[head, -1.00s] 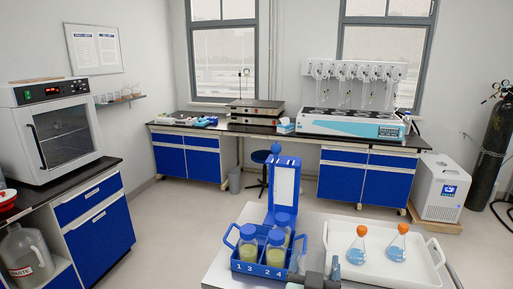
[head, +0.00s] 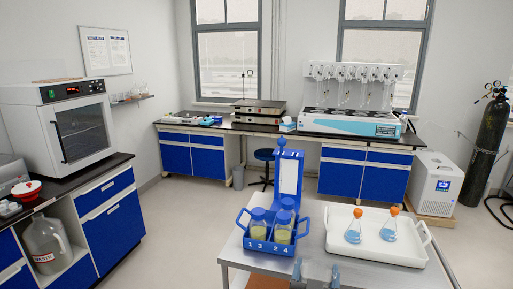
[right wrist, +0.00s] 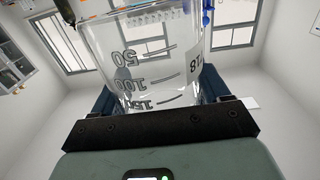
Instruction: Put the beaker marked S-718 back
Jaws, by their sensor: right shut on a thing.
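A clear glass beaker (right wrist: 145,60) fills the upper middle of the right wrist view. It has dark graduation marks and a partly visible label that appears upside down and seems to include 718. My right gripper (right wrist: 160,128) is shut on it. In the head view, the right gripper (head: 318,272) is at the bottom centre, by the front of the grey cart (head: 240,257). The beaker cannot be made out clearly there. My left gripper is not in view.
The cart carries a blue bottle rack (head: 279,247) and a white tray (head: 408,255) with two orange-stoppered flasks. A distiller (head: 350,122) and hotplate (head: 258,110) stand on the back bench. An oven (head: 60,130) stands on the left bench. A glassware shelf (head: 130,100) hangs beyond it. Open floor lies between.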

